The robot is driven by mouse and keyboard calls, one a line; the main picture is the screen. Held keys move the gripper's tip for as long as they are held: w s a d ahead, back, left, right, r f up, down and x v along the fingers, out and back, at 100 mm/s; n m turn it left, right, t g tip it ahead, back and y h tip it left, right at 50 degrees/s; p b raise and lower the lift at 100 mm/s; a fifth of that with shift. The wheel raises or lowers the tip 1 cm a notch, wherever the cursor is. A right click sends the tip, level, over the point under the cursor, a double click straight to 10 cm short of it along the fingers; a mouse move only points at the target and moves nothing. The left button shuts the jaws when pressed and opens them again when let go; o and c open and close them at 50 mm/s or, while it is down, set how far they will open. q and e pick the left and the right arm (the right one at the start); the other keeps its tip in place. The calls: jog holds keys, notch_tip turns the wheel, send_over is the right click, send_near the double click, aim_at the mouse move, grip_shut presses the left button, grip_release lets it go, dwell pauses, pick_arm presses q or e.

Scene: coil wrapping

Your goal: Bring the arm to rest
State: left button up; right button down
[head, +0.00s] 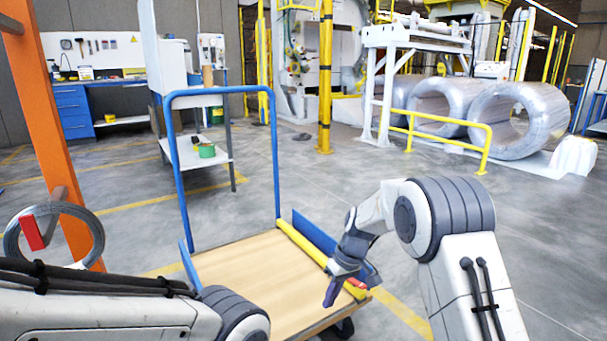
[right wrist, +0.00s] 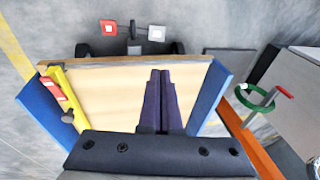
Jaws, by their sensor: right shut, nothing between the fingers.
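My right arm reaches in from the right in the head view. Its dark gripper (head: 332,293) points down over the right front part of a cart's wooden deck (head: 245,275). In the right wrist view its two dark fingers (right wrist: 160,75) lie together with nothing between them, over the pale deck (right wrist: 110,95). My left arm crosses the lower left of the head view, and its gripper is not in view.
The cart has a blue handle (head: 275,150), blue side boards (head: 315,235) and a yellow bar (head: 302,243) with red parts along its right edge. An orange post (head: 55,110) stands left, with a wire ring (head: 98,240) near it. Wrapped coils (head: 540,118) lie behind. Open floor lies between.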

jog(key=s+a+r+h+p, duration=0.1)
jog(key=s+a+r+p, duration=0.15)
jog(key=s+r, duration=0.6)
jog(key=s+a+r+p, duration=0.2)
jog(key=s+a+r, duration=0.3)
jog(key=s, duration=0.6)
jog(key=s+d+r+n+h+p, duration=0.1)
jog(key=s+d+r, duration=0.1)
jog(key=s, duration=0.5)
jog(key=s+d+r+p, duration=0.2)
jog(key=s+d, duration=0.1)
jog(key=s, duration=0.5)
notch_tip(320, 180, up, 38)
jog(key=p, duration=3.7)
jog(key=shift+s, duration=0.25)
jog(key=shift+d+f, duration=0.1)
jog(key=shift+f, duration=0.05)
